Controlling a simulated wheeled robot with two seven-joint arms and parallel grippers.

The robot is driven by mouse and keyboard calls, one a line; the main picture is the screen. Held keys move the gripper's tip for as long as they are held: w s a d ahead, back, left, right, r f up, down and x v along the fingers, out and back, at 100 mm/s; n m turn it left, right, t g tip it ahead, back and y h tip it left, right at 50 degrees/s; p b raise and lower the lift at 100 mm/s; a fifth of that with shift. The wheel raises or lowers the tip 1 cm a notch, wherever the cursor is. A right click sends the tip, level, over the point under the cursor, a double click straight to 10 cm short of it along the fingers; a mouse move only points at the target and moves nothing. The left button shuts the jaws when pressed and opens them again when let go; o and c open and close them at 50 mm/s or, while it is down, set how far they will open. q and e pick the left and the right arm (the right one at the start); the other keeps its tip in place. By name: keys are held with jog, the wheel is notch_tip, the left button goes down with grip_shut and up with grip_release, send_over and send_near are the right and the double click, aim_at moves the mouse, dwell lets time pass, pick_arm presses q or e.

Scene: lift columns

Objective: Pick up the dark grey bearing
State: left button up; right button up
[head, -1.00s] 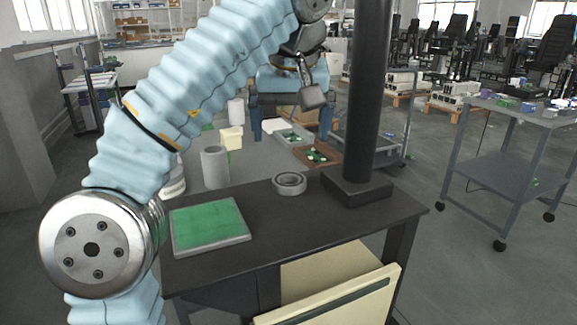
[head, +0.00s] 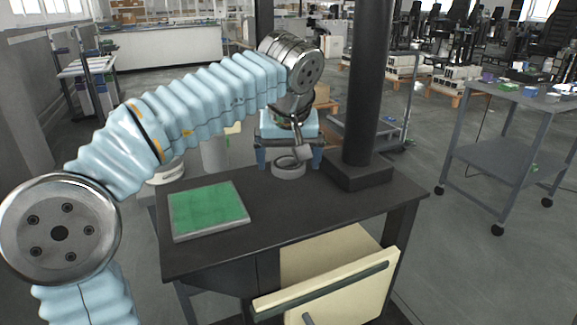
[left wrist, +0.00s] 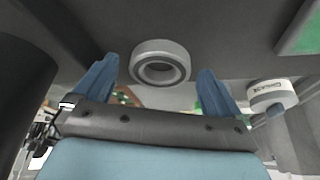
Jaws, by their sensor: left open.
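The dark grey bearing (head: 288,173), a thick ring, lies flat near the back edge of the dark table (head: 300,215), left of the black column. My left gripper (head: 289,162) is open, with its two blue fingers on either side of the bearing and the hand behind it. In the left wrist view the bearing (left wrist: 160,46) shows between the finger tips of my left gripper (left wrist: 157,68), with gaps at both sides. The fingers do not hold it. My right gripper is not in view.
The black column (head: 367,90) on its square base (head: 358,175) stands close right of the bearing. A green pad in a grey frame (head: 207,208) lies at the table's left. A cream drawer (head: 335,280) stands open in front. A white tub (left wrist: 270,92) shows in the left wrist view.

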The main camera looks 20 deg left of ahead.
pick_arm(q)
jog(key=shift+f, duration=0.1)
jog(key=shift+c, duration=0.4)
jog(key=c, duration=1.3)
jog(key=shift+r, duration=0.4)
notch_tip(320, 180, up, 3)
jog(key=shift+w+f, duration=0.1)
jog(key=shift+f, duration=0.05)
jog(key=s+a+r, duration=0.6)
jog(key=a+r, duration=0.4)
jog(key=a, duration=0.2)
jog(key=shift+s+a+r, duration=0.25)
jog(key=shift+s+r, duration=0.05)
jog(key=shift+s, duration=0.05)
